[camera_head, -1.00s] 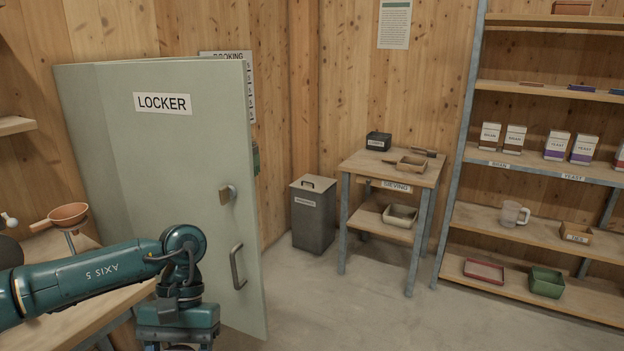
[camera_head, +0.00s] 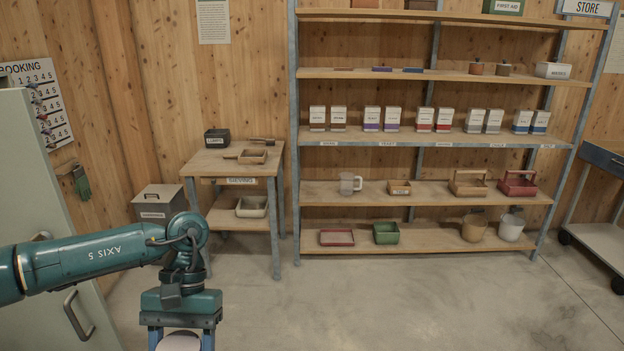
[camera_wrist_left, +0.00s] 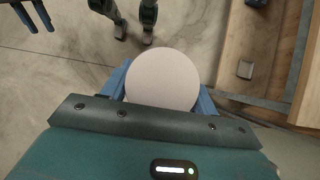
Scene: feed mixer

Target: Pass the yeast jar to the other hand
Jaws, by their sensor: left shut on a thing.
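My left gripper (camera_head: 180,338) is low in the head view, shut on a jar with a round pale lid (camera_head: 180,342). In the left wrist view the jar's lid (camera_wrist_left: 162,79) sits between the blue fingers. The jar's side and label are hidden. My right gripper (camera_wrist_left: 41,28) shows partly at the top left of the wrist view, with two blue fingers apart and nothing seen between them. It is apart from the jar and outside the head view.
A shelf rack (camera_head: 430,193) holds several labelled packs, tubs and baskets. The sieving table (camera_head: 210,165) and a grey bin (camera_head: 158,203) stand to its left. The open locker door (camera_head: 40,210) is at the left edge. The floor (camera_head: 400,305) before the rack is clear.

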